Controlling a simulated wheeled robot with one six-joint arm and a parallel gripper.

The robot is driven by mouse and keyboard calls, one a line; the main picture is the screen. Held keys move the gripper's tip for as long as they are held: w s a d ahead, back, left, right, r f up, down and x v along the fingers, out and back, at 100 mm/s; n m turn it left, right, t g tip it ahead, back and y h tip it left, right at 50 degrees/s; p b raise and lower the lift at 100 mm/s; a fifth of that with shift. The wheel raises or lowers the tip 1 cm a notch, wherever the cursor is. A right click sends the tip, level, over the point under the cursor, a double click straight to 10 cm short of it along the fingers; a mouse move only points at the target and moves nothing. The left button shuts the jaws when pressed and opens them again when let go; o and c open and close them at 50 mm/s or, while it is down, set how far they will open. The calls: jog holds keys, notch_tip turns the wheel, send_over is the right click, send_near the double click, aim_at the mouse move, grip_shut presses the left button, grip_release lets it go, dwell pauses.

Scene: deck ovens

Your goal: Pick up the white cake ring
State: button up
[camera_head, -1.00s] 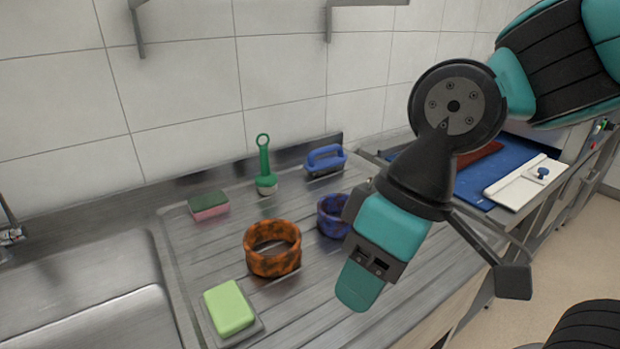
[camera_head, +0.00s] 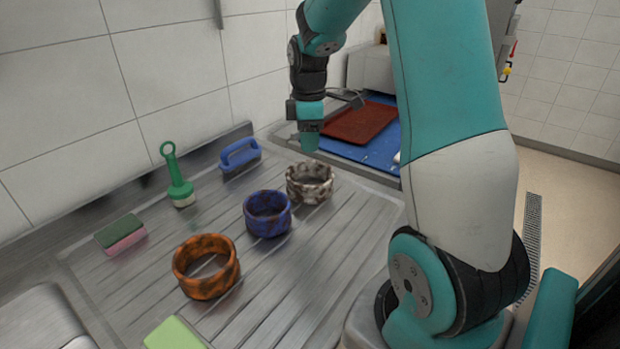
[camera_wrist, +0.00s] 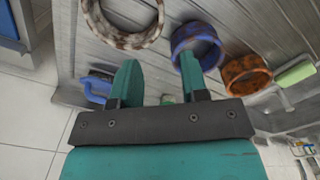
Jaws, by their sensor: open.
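The white cake ring (camera_head: 310,182), mottled with grey-brown patches, stands on the grooved metal drainboard (camera_head: 300,255) at the right end of a row of rings. In the wrist view the white ring (camera_wrist: 125,38) is at the top, beyond my fingertips and slightly left. My gripper (camera_head: 309,146) is above and just behind the white ring in the head view, apart from it. The wrist view shows my gripper (camera_wrist: 158,70) open, with nothing between the two teal fingers.
A blue ring (camera_head: 267,213) and an orange ring (camera_head: 206,266) stand left of the white one. A red-brown tray (camera_head: 358,122) lies on a blue surface behind.

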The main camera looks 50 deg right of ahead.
jog(key=p, duration=0.1)
send_over(311, 203)
jog(key=f, duration=1.1)
jog(key=shift+w, duration=0.3)
jog(key=shift+s+d+f+p, duration=0.1)
jog(key=shift+f+p, duration=0.4)
jog(key=shift+f, duration=0.85)
jog(key=shift+d+f+p, duration=0.1)
jog(key=shift+f+p, duration=0.35)
jog(key=shift+f, duration=0.85)
grip_shut()
